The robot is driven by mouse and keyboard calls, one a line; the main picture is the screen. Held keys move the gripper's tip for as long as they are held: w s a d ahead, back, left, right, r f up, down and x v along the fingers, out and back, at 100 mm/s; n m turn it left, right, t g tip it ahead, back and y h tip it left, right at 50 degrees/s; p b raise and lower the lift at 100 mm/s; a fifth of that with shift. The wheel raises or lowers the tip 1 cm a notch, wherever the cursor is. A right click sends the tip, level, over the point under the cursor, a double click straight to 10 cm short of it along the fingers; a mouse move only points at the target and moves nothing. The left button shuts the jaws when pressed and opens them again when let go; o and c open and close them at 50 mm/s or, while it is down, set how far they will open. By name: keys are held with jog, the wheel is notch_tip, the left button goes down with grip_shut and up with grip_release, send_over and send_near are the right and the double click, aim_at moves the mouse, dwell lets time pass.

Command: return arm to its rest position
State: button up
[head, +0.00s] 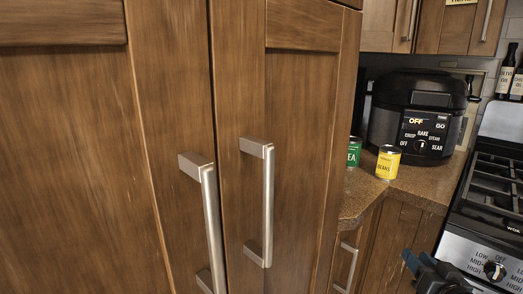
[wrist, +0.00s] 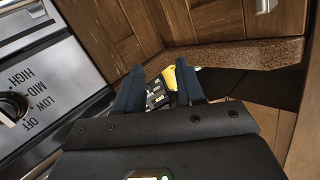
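My gripper (head: 414,264) shows at the bottom right of the head view, in front of the lower cabinets and beside the stove; only part of it is in frame. In the wrist view, the two dark fingers of my gripper (wrist: 158,84) stand apart. Between them I see a yellow patch and a dark panel in the distance, which look like the yellow can and the cooker. Nothing appears held. The rest of my arm is out of view.
Tall wooden cabinet doors with metal handles (head: 212,225) fill the left. A yellow can (head: 388,163), a green can (head: 353,152) and a black cooker (head: 418,107) stand on the brown counter (head: 405,187). The stove (head: 495,190) is at the right.

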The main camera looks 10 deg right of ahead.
jog(key=s+a+f+n+g+y, duration=0.1)
jog(key=s+a+f, duration=0.2)
jog(key=s+a, duration=0.7)
jog(key=s+a+f+n, duration=0.1)
jog(key=s+a+f, duration=0.2)
jog(key=s+a, duration=0.6)
jog(key=s+a+r+n+y, duration=0.1)
jog(key=s+a+r, duration=0.1)
jog(key=s, duration=0.4)
jog(key=s+a+r+n+y, duration=0.1)
jog(key=s+a+r, duration=0.1)
jog(key=s+r, duration=0.3)
jog(key=s+a+r+n+y+p, duration=0.1)
jog(key=s+r, duration=0.3)
jog(key=s, duration=0.5)
jog(key=shift+s+a+r+n+y, duration=0.2)
jog(key=shift+a+r+n+y, duration=0.1)
jog(key=shift+a, duration=0.55)
